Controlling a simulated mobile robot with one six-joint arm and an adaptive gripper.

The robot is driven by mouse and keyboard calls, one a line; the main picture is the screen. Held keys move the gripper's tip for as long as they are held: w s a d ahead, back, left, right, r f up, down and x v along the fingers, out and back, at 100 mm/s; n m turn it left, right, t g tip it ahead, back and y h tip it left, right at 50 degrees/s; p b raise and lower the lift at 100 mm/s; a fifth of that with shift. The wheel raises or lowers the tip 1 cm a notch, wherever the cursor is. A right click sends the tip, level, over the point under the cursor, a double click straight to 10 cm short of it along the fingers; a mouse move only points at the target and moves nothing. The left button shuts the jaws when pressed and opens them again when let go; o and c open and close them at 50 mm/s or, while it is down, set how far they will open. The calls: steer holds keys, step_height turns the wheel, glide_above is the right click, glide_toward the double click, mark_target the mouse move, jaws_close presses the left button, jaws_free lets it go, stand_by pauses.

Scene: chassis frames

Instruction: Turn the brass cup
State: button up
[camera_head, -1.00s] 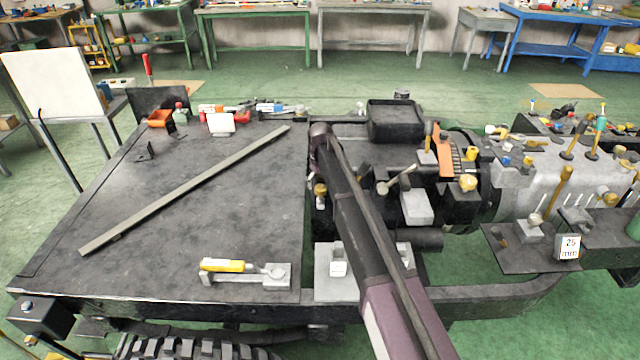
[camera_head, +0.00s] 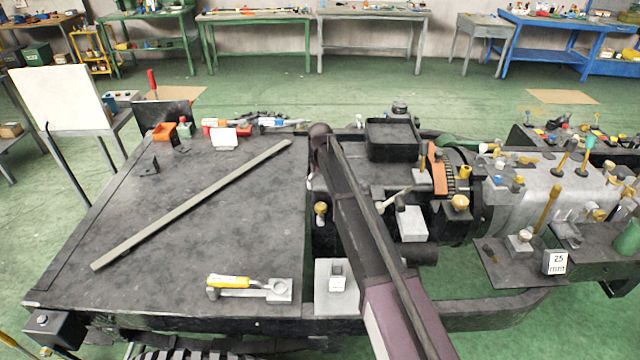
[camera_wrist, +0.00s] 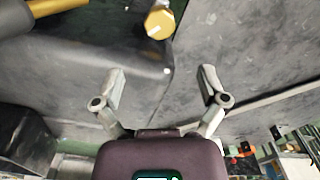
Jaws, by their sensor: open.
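A small brass cup (camera_head: 320,208) sits at the right edge of the flat dark deck, just left of my arm. In the wrist view the brass cup (camera_wrist: 158,24) is at the top, round, with a white mark on its side. My gripper (camera_wrist: 164,84) is open in the wrist view, its two fingers spread wide with nothing between them. The cup lies beyond the fingertips, apart from them. In the head view my arm reaches up the middle and the fingers cannot be made out.
A long grey bar (camera_head: 190,205) lies diagonally across the deck (camera_head: 235,235). A black tray (camera_head: 391,140) and crowded machinery with levers stand right of my arm. A yellow rod (camera_wrist: 45,8) shows at the wrist view's upper left.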

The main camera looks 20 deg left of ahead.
steer(key=s+d+f+m+b, duration=0.1)
steer(key=s+d, duration=0.5)
steer(key=d, duration=0.7)
steer(key=s+d+f+m+b, duration=0.2)
steer(key=s+d, duration=0.5)
steer(key=d, duration=0.6)
steer(key=shift+s+d+f+m+b, duration=0.2)
steer(key=shift+d+m+b, duration=0.1)
steer(key=shift+m+b, duration=0.2)
steer(key=s+d+m, duration=0.3)
steer(key=s+d, duration=0.9)
steer(key=s, duration=0.2)
steer(key=shift+s+d, duration=0.15)
steer(key=shift+d, duration=0.15)
steer(key=shift+c, duration=0.2)
